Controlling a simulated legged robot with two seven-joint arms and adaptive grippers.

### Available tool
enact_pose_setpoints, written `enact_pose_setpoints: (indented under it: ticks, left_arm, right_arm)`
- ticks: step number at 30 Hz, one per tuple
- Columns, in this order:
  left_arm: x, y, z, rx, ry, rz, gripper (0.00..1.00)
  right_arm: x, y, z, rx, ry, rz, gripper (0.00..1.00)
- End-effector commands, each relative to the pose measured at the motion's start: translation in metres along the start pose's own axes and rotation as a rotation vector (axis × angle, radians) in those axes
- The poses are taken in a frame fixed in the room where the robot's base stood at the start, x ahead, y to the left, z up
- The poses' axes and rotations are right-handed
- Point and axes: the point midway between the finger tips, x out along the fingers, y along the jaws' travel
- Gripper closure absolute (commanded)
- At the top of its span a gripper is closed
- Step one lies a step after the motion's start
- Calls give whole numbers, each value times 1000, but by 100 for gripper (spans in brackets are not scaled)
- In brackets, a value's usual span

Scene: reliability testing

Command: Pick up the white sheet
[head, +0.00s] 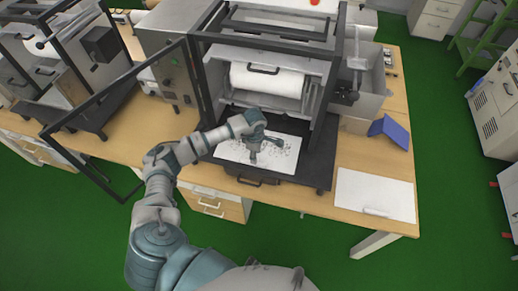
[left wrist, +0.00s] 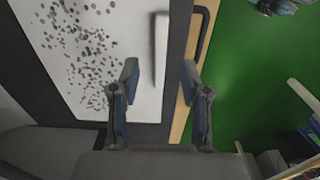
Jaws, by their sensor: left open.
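A white sheet (head: 230,151) with dark specks lies on the dark tray at the front of the machine. In the left wrist view the speckled sheet (left wrist: 75,50) fills the upper left, and a raised white bar (left wrist: 161,45) runs along its edge. My left gripper (head: 266,153) is open and empty above the sheet, hiding part of it. In the left wrist view its fingertips (left wrist: 160,75) appear on either side of the bar; I cannot tell the height gap. A second, plain white sheet (head: 370,190) with a small white bar lies on the table at right. My right gripper is not in view.
The machine's dark frame (head: 330,100) and white roller (head: 268,80) stand behind the tray. A black handle (head: 258,181) is at the tray's front. An open framed door (head: 110,100) stands left. A blue object (head: 390,131) sits on the wooden table at right.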

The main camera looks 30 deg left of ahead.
Motion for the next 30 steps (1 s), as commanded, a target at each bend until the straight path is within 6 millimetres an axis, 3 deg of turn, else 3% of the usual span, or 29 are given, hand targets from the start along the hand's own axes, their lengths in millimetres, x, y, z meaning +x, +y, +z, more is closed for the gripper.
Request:
enact_pose_setpoints:
  ticks: [10, 15, 19, 25, 30]
  left_arm:
    - [46, -2, -7, -1, 0, -3, 54]
    - [52, -2, -4, 0, 1, 0, 54]
    - [52, -2, -4, 0, 2, 0, 54]
    - [53, -1, -6, 0, -1, -1, 100]
    - [53, -1, -7, 0, -1, -1, 100]
  right_arm:
    - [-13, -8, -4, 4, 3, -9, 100]
    - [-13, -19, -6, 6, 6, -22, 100]
    - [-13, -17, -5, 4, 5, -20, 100]
    - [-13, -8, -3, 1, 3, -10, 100]
    - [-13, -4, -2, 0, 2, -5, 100]
